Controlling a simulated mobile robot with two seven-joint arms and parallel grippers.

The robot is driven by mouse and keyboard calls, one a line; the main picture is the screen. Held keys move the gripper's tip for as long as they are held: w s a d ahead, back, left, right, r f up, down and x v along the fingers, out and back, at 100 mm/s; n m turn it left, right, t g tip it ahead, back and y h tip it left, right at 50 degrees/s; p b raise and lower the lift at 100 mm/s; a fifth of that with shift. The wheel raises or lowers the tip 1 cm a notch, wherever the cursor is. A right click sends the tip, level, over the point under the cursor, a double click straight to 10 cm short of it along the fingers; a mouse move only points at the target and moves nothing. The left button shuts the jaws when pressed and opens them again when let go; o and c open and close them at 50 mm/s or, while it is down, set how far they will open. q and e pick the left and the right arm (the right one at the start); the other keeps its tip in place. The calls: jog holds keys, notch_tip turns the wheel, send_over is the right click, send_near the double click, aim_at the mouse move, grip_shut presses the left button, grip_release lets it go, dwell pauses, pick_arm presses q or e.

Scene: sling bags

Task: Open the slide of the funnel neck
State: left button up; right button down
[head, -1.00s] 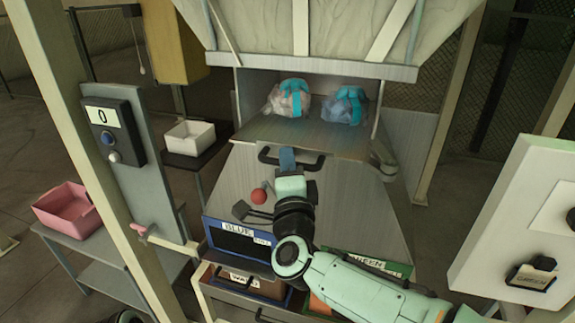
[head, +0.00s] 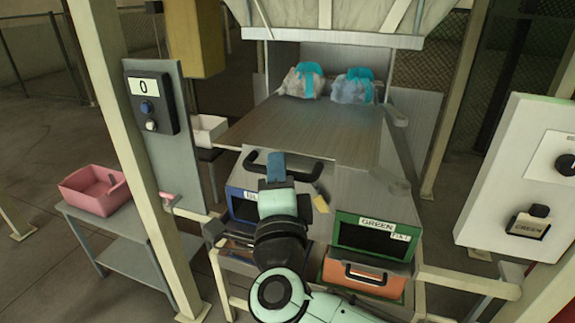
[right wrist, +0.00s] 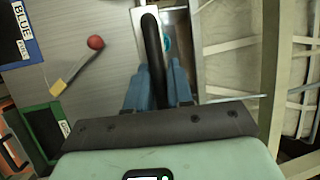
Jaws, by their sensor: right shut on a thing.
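The slide (head: 300,125) is a grey metal plate under the pale funnel (head: 350,18). It extends well out toward me. Its black bar handle (head: 312,170) is at the front edge. My right gripper (head: 276,172) is shut on this handle. In the right wrist view the handle (right wrist: 151,40) runs between the two blue fingers (right wrist: 158,88). My left gripper is not in view.
Below the slide are a blue-framed bin (head: 243,206) and a green-framed bin (head: 375,233). A red ball knob (right wrist: 95,42) shows in the right wrist view. A counter panel reading 0 (head: 148,100) and a pink tray (head: 94,190) are left; a white panel (head: 525,150) is right.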

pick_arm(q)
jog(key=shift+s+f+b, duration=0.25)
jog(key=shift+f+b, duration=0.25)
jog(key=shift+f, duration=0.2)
pick_arm(e)
jog(key=shift+s+a, duration=0.3)
jog(key=shift+s, duration=0.55)
jog(key=shift+s+a, duration=0.25)
jog(key=shift+s, duration=0.55)
jog(key=shift+s+a, duration=0.3)
jog(key=shift+s, duration=0.55)
jog(key=c, duration=1.1)
grip_release()
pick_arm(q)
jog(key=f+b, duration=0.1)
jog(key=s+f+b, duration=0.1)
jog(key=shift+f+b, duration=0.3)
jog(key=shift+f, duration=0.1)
pick_arm(e)
jog(key=v, duration=1.3)
jog(key=shift+s, duration=0.2)
